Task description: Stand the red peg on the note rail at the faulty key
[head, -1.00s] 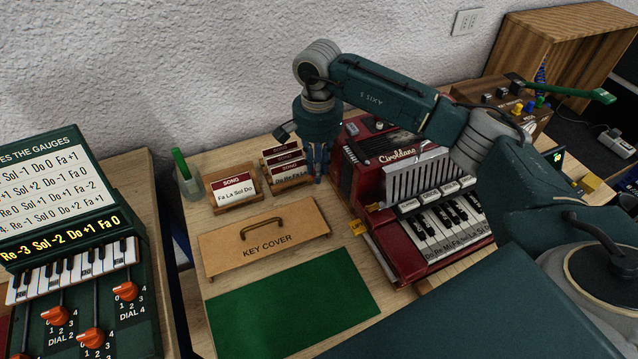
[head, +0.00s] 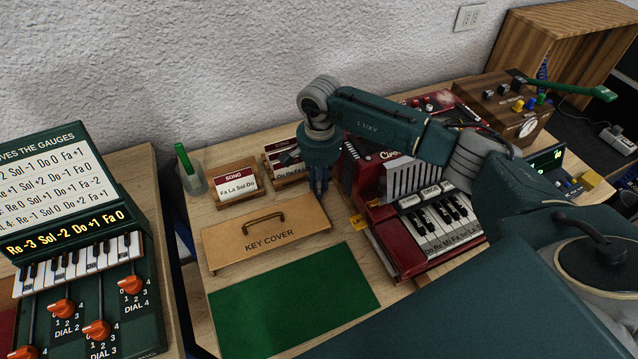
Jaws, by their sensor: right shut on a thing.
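My right gripper (head: 319,190) points down between the card rack and the red keyboard instrument (head: 400,232), near the back right corner of the key cover. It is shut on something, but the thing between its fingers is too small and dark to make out. I cannot pick out a red peg. The instrument has white and black keys (head: 437,222), with a strip of note names (head: 452,247) along their front. Which key is faulty does not show. My arm hides part of the instrument's top. My left gripper is not in view.
The wooden key cover (head: 230,250) and a green mat (head: 290,300) lie left of the instrument. Song cards (head: 237,186) and a cup with a green stick (head: 190,178) stand behind. A gauge console (head: 75,215) is at left, a wooden control box (head: 515,105) at right.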

